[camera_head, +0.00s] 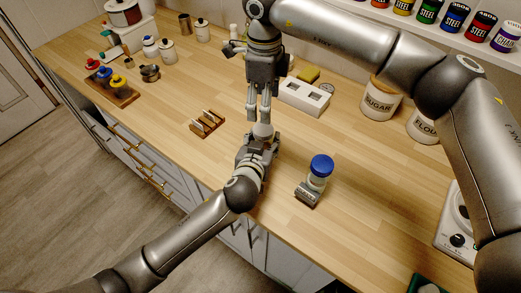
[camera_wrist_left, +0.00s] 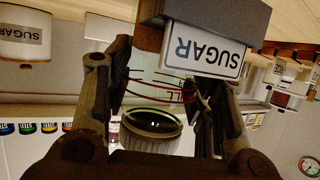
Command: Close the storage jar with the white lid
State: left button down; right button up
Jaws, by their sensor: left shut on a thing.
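The storage jar is clear glass with red markings (camera_wrist_left: 165,88) and a grey SUGAR label block (camera_wrist_left: 208,52) at its front. In the left wrist view it appears upside down between the fingers of my left gripper (camera_wrist_left: 155,100), which is shut on it. A dark round shape (camera_wrist_left: 152,123), unclear in shadow, sits at its mouth end. In the head view, my left gripper (camera_head: 259,146) hides most of the jar. A small pale round thing, apparently the white lid (camera_head: 263,131), shows above it. My right gripper (camera_head: 264,118) points down right over this pale thing; its grip is unclear.
A blue-lidded jar (camera_head: 320,168) with a grey label block stands to the right. A small wooden rack (camera_head: 207,123) is to the left, and a white box (camera_head: 304,96) lies behind. A sugar canister (camera_head: 379,100) stands back right.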

notch_tip(320, 180, up, 4)
jog(key=shift+f, duration=0.2)
pick_arm(q)
jog(key=c, duration=0.6)
grip_release()
jog(key=shift+o, duration=0.2)
jog(key=shift+s, duration=0.15)
jog(key=v, duration=1.1)
jog(key=shift+s, duration=0.4)
jog(key=shift+a+r, duration=0.1)
jog(key=shift+r, duration=0.05)
